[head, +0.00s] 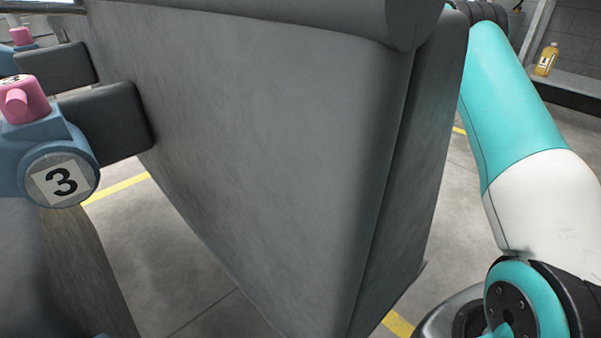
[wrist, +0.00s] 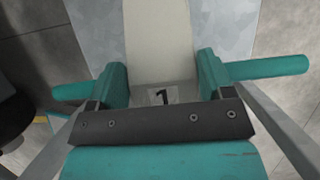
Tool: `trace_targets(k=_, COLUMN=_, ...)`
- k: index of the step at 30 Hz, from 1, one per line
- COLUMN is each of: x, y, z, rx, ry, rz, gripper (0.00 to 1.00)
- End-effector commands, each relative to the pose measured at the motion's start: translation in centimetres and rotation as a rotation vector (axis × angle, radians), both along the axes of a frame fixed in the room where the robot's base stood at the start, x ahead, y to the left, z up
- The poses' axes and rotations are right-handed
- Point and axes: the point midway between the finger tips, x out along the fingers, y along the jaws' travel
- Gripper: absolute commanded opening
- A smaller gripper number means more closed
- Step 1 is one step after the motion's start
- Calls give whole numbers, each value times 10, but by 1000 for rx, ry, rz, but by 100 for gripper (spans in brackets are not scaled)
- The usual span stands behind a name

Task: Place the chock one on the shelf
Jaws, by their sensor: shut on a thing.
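The exact contact spots are hard to tell. The head view does not show my gripper or the chock. In that view a shelf-like ledge (head: 575,84) at the upper right holds a yellow bottle (head: 546,59); I cannot tell if it is the task's shelf.
A large grey slab-like body (head: 270,150) fills the middle of the head view and blocks much of it. A blue fitting marked 3 (head: 62,180), with a pink knob (head: 24,99), stands at the left. Bare floor (head: 150,240) with yellow lines shows below.

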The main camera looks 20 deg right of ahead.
Motion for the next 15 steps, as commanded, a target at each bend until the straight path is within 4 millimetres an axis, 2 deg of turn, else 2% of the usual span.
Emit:
trace_targets(k=5, x=5, y=8, z=-9, rx=2, ry=-3, rz=-51, gripper=10)
trace_targets(k=12, x=4, y=8, z=-54, rx=1, ry=-2, rz=-52, gripper=10)
trace_targets(k=15, x=5, y=8, z=-63, rx=1, ry=-3, rz=-52, gripper=10)
